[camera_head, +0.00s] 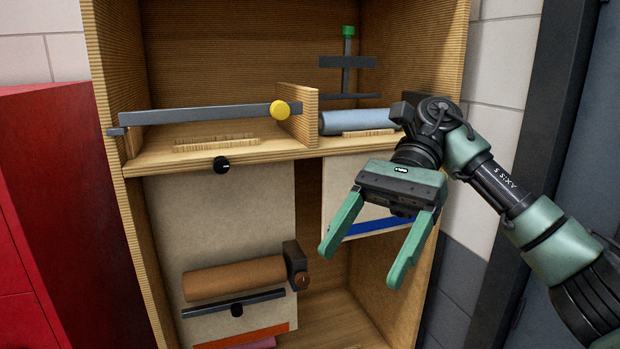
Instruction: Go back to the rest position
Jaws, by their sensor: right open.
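My right gripper (366,256) is green with a black wrist and comes in from the right. Its two fingers are spread, pointing down, with nothing between them. It is in front of the right side of a wooden cabinet (452,60), below its middle shelf. It covers part of a pale panel with a blue stripe (372,228) behind it. I cannot tell from this view whether the fingers touch that panel, but they appear apart from it. My left gripper is not in view.
A grey bar with a yellow knob (280,110) spans the shelf's left bay. A light-blue roll (352,121) and a green-topped clamp (347,62) are in the right bay. A brown roll (235,278) hangs below. A red cabinet (45,200) stands left.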

